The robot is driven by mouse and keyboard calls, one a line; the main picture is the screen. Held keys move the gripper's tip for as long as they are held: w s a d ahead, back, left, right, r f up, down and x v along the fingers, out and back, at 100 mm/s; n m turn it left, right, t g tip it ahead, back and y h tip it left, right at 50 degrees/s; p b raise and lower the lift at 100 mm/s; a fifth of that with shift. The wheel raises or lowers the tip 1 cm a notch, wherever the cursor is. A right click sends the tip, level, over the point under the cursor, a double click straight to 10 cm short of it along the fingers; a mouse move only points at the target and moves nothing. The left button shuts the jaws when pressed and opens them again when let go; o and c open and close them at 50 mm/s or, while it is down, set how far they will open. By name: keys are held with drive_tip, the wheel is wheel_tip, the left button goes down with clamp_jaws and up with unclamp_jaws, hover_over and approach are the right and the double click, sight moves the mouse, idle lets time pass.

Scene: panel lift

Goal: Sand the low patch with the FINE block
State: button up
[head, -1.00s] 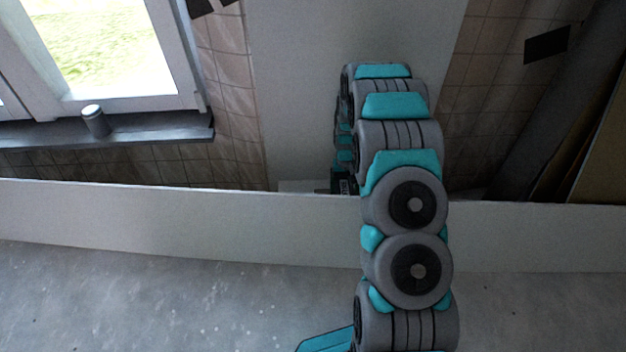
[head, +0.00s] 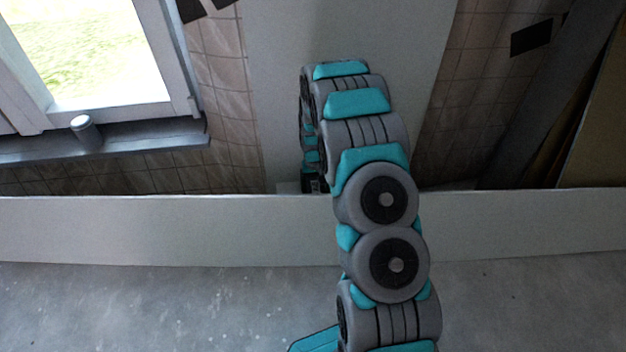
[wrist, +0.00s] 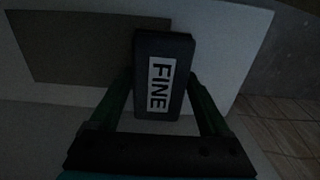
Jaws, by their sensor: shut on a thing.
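In the wrist view my gripper (wrist: 162,90) is shut on a dark block (wrist: 178,50) with a white label reading FINE. A dark grey rectangular patch (wrist: 75,45) lies on a pale panel (wrist: 235,40) at the upper left. The block overlaps the patch's right end in this view; I cannot tell whether it touches the surface. In the head view my arm reaches forward over a long white board, and its far end drops behind the board's top edge. The block and patch are hidden there.
The long white board (head: 150,230) crosses the head view in front of me. Behind it are a pale upright panel (head: 400,30), tiled wall (head: 225,90) and a window sill (head: 150,142) with a small cylinder (head: 85,133). Boards (head: 600,140) lean at the right. Bare concrete floor (head: 180,310) lies nearer.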

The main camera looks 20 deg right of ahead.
drive_tip(key=shift+d+r+p, duration=0.1)
drive_tip(key=shift+r+p, duration=0.55)
drive_tip(key=shift+r, duration=3.4)
